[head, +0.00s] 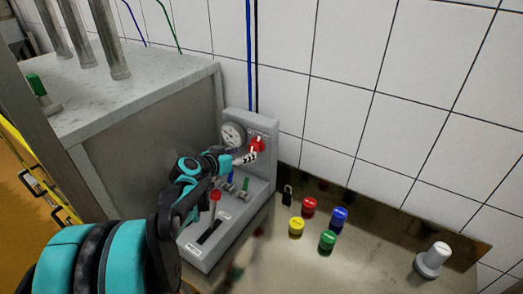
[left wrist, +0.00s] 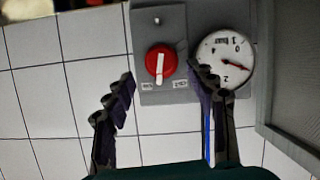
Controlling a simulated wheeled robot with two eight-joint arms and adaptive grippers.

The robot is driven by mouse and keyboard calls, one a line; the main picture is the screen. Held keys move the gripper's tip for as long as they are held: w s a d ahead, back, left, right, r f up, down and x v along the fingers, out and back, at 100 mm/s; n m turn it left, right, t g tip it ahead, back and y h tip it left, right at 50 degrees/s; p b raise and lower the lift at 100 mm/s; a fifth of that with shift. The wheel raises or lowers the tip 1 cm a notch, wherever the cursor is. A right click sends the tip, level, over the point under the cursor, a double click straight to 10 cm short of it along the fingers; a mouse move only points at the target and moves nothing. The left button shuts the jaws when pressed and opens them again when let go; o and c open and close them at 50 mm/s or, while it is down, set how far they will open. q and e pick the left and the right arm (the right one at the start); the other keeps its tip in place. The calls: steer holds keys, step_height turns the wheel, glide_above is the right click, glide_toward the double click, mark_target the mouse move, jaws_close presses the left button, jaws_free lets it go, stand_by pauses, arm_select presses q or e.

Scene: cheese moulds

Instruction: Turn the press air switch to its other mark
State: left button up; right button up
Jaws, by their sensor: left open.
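The press air switch (head: 257,143) is a red round knob with a white bar, on the upright face of a grey panel. In the left wrist view the switch (left wrist: 159,64) shows whole, its white bar nearly in line with the picture's vertical. Two small white labels (left wrist: 148,86) sit on the panel by the knob; I cannot read them surely. My left gripper (head: 247,158) is open in front of the panel. In the left wrist view its fingertips (left wrist: 163,82) stand apart on either side of the knob, with nothing between them; contact cannot be told.
A round gauge (head: 232,135) sits beside the switch. A red-topped lever (head: 215,196) stands on the console below my gripper. A tiled wall rises behind.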

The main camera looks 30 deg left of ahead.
mark_target(252, 150)
arm_select(q)
steer(key=b+x, duration=0.1)
steer(key=x, duration=0.5)
steer(key=shift+w+f, duration=0.15)
steer(key=c, duration=1.2)
